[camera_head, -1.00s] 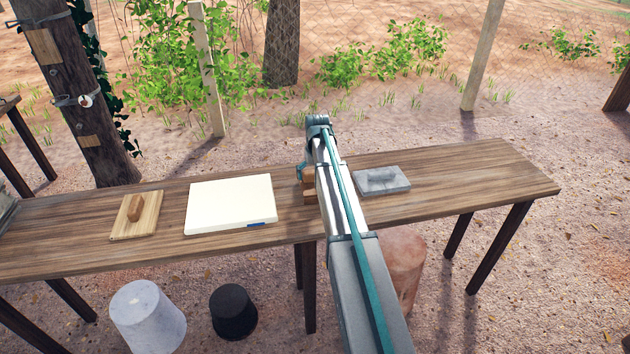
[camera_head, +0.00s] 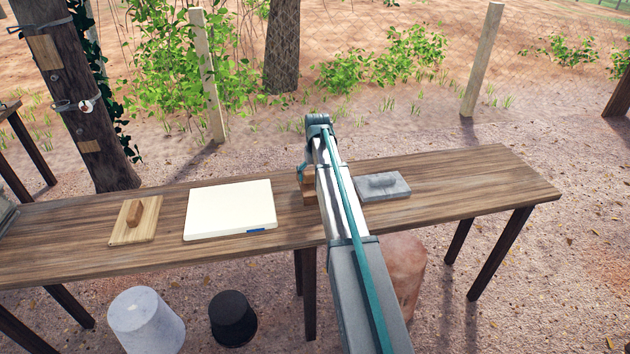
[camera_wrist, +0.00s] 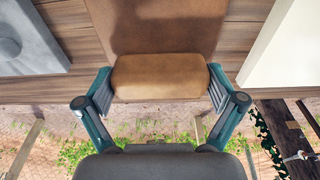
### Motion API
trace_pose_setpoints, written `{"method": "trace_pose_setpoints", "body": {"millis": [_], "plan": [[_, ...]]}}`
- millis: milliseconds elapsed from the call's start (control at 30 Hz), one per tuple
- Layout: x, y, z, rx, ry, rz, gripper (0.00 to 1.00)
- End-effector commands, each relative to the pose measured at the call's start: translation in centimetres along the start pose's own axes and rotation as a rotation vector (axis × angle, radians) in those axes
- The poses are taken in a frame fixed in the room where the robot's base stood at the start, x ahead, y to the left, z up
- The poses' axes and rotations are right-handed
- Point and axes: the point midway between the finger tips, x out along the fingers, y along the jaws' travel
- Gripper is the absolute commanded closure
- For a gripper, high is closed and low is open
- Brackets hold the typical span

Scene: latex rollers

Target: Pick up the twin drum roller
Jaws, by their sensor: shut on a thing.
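My gripper (camera_wrist: 160,84) is shut on a brown rounded block (camera_wrist: 160,76), one finger pad at each end. A flat brown piece (camera_wrist: 168,28) lies beyond the block in the wrist view; I cannot tell whether the two are joined. In the head view a bit of brown (camera_head: 309,188) shows at the left of my arm, which hides the rest. I see no clear twin drums, so I cannot tell whether the held block belongs to the twin drum roller. I cannot tell whether it is clear of the table.
The wooden table (camera_head: 450,185) carries a grey slab with a raised part (camera_head: 382,187) on the right, a white board (camera_head: 230,205) and a light wooden board with a brown block (camera_head: 122,232) on the left. The table's right end is bare. Stools (camera_head: 147,322) stand at the front.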

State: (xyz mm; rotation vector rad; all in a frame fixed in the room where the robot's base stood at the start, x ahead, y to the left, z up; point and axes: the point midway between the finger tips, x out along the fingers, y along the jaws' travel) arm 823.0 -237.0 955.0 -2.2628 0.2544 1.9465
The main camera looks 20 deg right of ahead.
Motion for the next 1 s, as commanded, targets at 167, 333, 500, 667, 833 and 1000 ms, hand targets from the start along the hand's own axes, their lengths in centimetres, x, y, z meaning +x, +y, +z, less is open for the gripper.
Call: {"method": "trace_pose_setpoints", "body": {"millis": [167, 333, 500, 667, 833, 1000], "plan": [[-2.9, -0.6, 1.4, -0.001, 0.004, 0.0, 0.65], [-6.7, -1.4, 3.5, 0.0, 0.004, 0.0, 0.65], [-9.2, -2.7, 6.9, -0.001, 0.003, 0.0, 0.65], [-11.0, -3.6, 9.3, 0.0, 0.002, 0.0, 0.65], [-12.2, -4.2, 10.8, 0.0, 0.001, 0.0, 0.65], [-12.7, -4.5, 11.4, 0.0, 0.001, 0.0, 0.65]]}}
